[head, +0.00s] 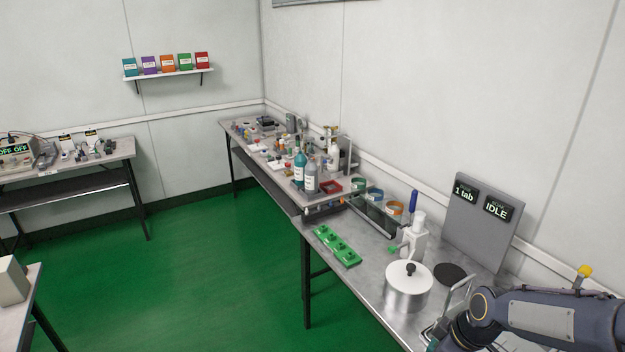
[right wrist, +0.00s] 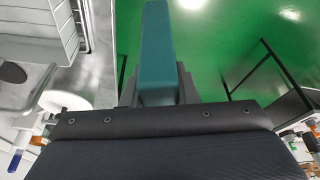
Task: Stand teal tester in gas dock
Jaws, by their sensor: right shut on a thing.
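The teal tester (right wrist: 157,45) is a long, plain teal block in the right wrist view. My right gripper (right wrist: 157,86) is shut on it, with a grey finger on each side, and the tester sticks out beyond the fingers. Green floor shows behind it, beside a bench edge. In the head view my right arm reaches in at the bottom right; its gripper is mostly hidden there. My left gripper is in neither view.
A long bench along the right wall holds a green tray (head: 337,246), a steel pot (head: 408,289), a white device (head: 413,240), and a grey panel (head: 481,222) reading "1 tab" and "IDLE". Bottles (head: 310,178) crowd its far part. The green floor (head: 200,270) is clear.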

